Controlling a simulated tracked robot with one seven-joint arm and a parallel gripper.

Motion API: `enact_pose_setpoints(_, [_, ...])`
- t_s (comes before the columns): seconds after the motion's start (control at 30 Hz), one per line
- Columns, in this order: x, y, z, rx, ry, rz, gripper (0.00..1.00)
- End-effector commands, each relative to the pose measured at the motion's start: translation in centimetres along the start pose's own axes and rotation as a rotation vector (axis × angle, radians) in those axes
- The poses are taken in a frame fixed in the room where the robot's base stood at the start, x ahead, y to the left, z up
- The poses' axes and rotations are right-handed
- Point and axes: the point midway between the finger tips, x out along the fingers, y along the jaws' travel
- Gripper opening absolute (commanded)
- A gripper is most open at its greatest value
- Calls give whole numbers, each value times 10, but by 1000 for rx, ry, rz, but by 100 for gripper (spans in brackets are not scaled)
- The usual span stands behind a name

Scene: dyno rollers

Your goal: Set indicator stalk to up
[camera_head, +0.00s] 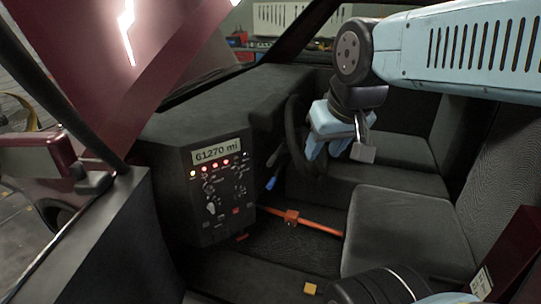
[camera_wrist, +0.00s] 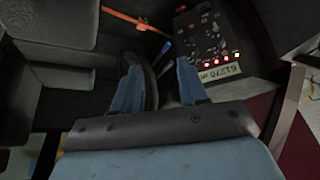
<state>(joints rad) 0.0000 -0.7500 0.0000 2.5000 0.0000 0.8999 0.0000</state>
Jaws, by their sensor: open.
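A stalk with a blue tip (camera_head: 271,183) sticks out on the dashboard side of the dark steering wheel (camera_head: 293,135), angled down and to the left. Its blue tip (camera_wrist: 166,46) also shows in the wrist view, just beyond my fingertips. A darker stalk (camera_head: 274,156) shows above it in the head view. No label tells which is the indicator. My gripper (camera_head: 337,150) is open and empty, on the seat side of the wheel. In the wrist view my gripper's fingers (camera_wrist: 158,66) stand apart, with the dark wheel rim seen between them. The stalks' bases are hidden.
A dashboard console (camera_head: 218,190) with knobs, lit red lamps and a mileage display stands left of the wheel. An orange bar (camera_head: 318,226) crosses the footwell. A yellow block (camera_head: 309,288) lies at the front. Dark seats (camera_head: 410,215) fill the right.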

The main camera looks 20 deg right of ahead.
Motion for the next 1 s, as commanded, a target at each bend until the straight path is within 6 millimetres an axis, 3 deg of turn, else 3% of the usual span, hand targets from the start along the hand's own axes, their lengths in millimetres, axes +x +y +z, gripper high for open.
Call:
enact_pose_setpoints(0.37, [8, 3, 1, -42, -47, 28, 48])
enact_pose_setpoints(0.73, [65, 52, 8, -432, -421, 272, 48])
enact_pose_setpoints(1.0, [99, 79, -4, -778, -693, 468, 48])
